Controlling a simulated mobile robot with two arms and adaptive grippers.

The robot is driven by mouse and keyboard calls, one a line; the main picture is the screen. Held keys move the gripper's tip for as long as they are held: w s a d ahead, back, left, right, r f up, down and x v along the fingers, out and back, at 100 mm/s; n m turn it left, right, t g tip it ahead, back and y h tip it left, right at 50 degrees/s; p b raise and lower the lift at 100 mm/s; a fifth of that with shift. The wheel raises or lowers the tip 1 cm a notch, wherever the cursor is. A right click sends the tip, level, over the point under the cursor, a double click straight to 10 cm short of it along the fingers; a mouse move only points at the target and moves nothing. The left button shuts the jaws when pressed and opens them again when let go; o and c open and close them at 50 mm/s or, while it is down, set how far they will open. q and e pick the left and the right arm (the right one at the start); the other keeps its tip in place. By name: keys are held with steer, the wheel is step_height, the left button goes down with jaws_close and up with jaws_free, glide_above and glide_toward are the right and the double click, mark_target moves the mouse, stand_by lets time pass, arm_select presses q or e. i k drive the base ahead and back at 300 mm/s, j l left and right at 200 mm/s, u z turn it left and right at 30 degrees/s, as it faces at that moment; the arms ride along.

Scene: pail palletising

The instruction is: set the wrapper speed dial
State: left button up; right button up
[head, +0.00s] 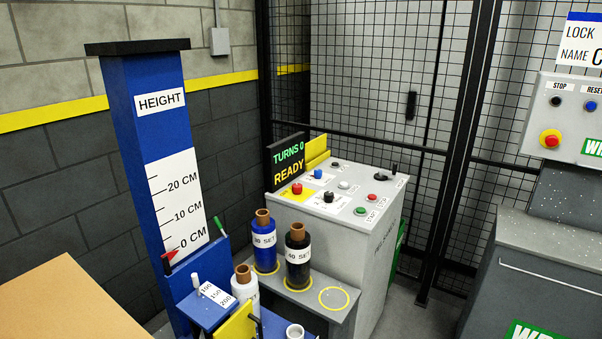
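A grey control console (375,244) stands in the middle of the head view, with several buttons and knobs on its sloped top. A black knob (328,196) sits on a white label near the front of the panel. A smaller dark knob (335,163) is at the back, and a pale knob (344,185) is between them. I cannot read the labels, so I cannot tell which is the wrapper speed dial or its setting. A display (287,162) beside the console reads "TURNS 0" and "READY". Neither of my grippers is in view.
A red stop button (297,188) and a green button (360,210) share the panel. Film rolls (264,240) stand on a low shelf in front. A blue height post (150,130) is left. Black mesh fencing (370,80) is behind; another grey machine (535,275) is right.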

mark_target(317, 172)
steer(key=i+l+u, duration=0.1)
steer(key=l+u, duration=0.15)
steer(key=u, duration=0.15)
steer(key=i+l+u, duration=0.1)
steer(key=l+u, duration=0.55)
steer(key=u, duration=0.2)
